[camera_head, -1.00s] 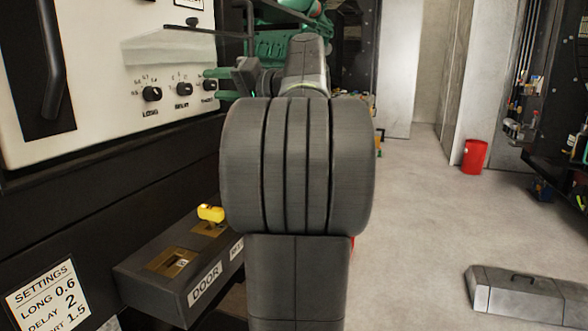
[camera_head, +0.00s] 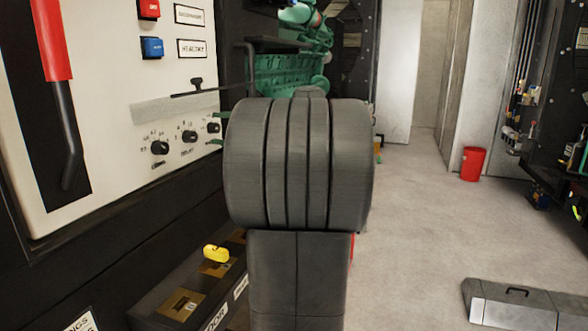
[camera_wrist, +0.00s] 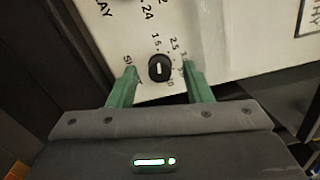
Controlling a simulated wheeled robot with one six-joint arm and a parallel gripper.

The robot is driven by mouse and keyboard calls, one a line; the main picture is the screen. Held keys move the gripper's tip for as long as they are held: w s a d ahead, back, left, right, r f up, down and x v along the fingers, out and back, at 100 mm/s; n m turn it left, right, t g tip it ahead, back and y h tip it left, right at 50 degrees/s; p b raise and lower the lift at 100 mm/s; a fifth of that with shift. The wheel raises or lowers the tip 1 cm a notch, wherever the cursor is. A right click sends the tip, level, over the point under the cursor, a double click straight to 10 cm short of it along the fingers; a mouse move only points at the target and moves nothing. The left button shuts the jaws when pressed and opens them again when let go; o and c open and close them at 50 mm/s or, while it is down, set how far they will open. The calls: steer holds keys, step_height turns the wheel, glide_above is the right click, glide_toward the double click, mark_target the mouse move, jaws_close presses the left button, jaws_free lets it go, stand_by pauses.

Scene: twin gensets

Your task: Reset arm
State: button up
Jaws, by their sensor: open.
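My gripper (camera_wrist: 160,73) shows in the wrist view with two green fingers apart. They stand on either side of a small black knob (camera_wrist: 159,68) on the white panel. I cannot tell whether they touch it. In the head view, green finger parts (camera_head: 214,128) show at the right end of the knob row, and my dark grey arm hides the rest of the gripper.
The white panel (camera_head: 110,110) carries a red-handled lever (camera_head: 50,40), red and blue buttons and black knobs. Below it is a dark box with a yellow switch (camera_head: 216,253). A green engine (camera_head: 290,72) stands behind. Floor at right is open, with a red bucket (camera_head: 472,163) and a grey case (camera_head: 520,300).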

steer(key=shift+m+p, duration=0.55)
steer(key=shift+m, duration=0.15)
steer(key=shift+f, duration=0.1)
